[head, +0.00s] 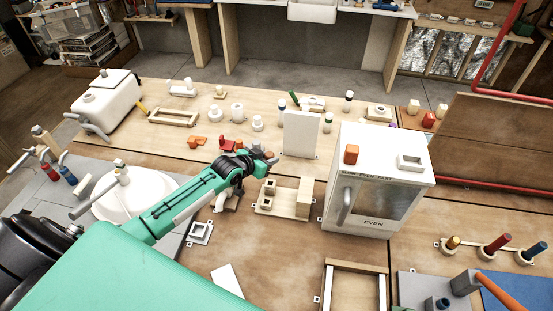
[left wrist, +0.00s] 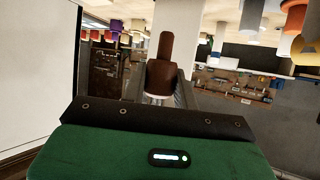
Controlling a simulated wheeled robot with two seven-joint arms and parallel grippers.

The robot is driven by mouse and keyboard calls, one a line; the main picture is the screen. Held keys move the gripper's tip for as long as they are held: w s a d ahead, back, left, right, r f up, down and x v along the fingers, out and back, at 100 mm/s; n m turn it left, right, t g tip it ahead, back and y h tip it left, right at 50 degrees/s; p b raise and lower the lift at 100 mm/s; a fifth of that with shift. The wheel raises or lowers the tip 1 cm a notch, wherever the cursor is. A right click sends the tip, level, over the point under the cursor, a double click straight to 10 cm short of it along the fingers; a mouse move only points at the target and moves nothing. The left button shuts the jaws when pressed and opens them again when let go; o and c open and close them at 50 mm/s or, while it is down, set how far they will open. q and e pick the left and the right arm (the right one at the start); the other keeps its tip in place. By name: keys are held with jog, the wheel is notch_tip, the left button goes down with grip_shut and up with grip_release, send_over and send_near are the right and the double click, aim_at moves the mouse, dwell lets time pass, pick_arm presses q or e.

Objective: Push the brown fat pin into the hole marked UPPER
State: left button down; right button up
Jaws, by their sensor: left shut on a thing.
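My left gripper (head: 266,157) reaches in from the left on the green arm, over the middle of the bench. In the left wrist view the gripper (left wrist: 163,92) is shut on the brown fat pin (left wrist: 161,74), which has a thick base and a narrower shaft. The pin points away from the wrist camera, toward a pale upright surface (left wrist: 176,20). I cannot tell whether it touches that surface. In the head view the pin is not clear at the gripper. I cannot read a mark UPPER or see its hole in either view. My right gripper is not in view.
A white upright panel (head: 301,135) stands just right of the gripper. A white oven-like box (head: 378,185) stands further right. A wooden block fixture (head: 296,202) lies below the gripper. Several small parts crowd the back bench. Coloured pins (head: 496,243) stand at the right.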

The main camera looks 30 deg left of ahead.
pick_arm(q)
jog(key=shift+d, duration=0.1)
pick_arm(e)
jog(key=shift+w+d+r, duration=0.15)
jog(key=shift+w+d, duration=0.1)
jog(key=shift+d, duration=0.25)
pick_arm(q)
jog(key=shift+f+b, duration=0.8)
jog(key=shift+f, duration=0.4)
jog(key=shift+f+b, duration=0.8)
jog(key=shift+f, duration=0.45)
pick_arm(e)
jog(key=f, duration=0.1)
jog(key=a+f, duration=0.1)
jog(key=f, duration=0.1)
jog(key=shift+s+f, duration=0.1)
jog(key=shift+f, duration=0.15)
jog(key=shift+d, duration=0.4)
pick_arm(q)
jog(key=shift+f, duration=0.1)
